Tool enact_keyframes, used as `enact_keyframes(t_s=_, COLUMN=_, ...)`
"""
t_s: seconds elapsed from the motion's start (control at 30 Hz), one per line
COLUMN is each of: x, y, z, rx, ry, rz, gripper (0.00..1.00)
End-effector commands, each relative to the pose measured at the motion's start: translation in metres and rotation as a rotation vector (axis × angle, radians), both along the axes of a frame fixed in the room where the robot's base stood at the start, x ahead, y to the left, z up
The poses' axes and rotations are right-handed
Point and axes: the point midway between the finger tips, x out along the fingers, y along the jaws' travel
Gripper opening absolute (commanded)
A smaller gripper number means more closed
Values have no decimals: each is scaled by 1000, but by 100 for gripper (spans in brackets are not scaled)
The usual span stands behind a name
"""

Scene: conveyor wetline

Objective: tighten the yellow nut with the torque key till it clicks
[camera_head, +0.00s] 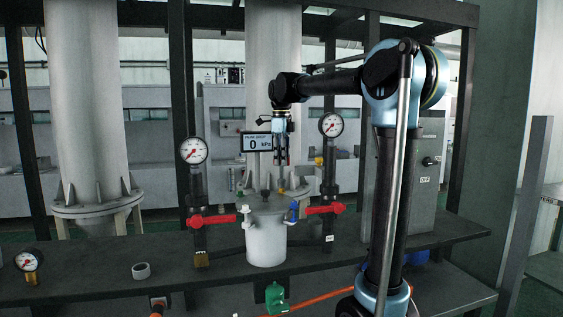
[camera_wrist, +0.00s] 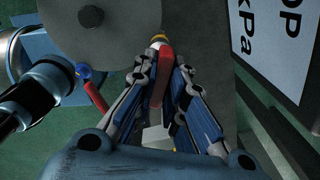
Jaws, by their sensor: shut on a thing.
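My gripper (camera_head: 281,160) points down above the lid of a pale canister (camera_head: 266,240) in the head view. In the wrist view its fingers (camera_wrist: 165,95) are shut on a red tool (camera_wrist: 167,58), which I take to be the torque key. The tool's far end is beside a small yellow and white part (camera_wrist: 158,38) at the lid's edge; I cannot tell whether they touch. A small yellow piece, likely the yellow nut (camera_head: 281,190), shows at the lid below my gripper. The tool is hardly visible in the head view.
Red valve handles (camera_head: 212,221) (camera_head: 324,209) flank the canister. Gauges (camera_head: 194,151) (camera_head: 332,125) stand on the pipes, and a kPa display (camera_head: 257,142) reads 0 behind. A blue fitting (camera_head: 294,211) is at the lid's right.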

Motion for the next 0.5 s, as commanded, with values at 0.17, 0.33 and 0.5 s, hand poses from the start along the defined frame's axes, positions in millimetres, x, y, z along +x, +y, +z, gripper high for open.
enact_keyframes(t_s=0.17, x=0, y=0, z=3, rx=0, ry=0, rz=0, gripper=0)
enact_keyframes(t_s=0.33, x=0, y=0, z=4, rx=0, ry=0, rz=0, gripper=0)
enact_keyframes(t_s=0.5, x=0, y=0, z=4, rx=0, ry=0, rz=0, gripper=0)
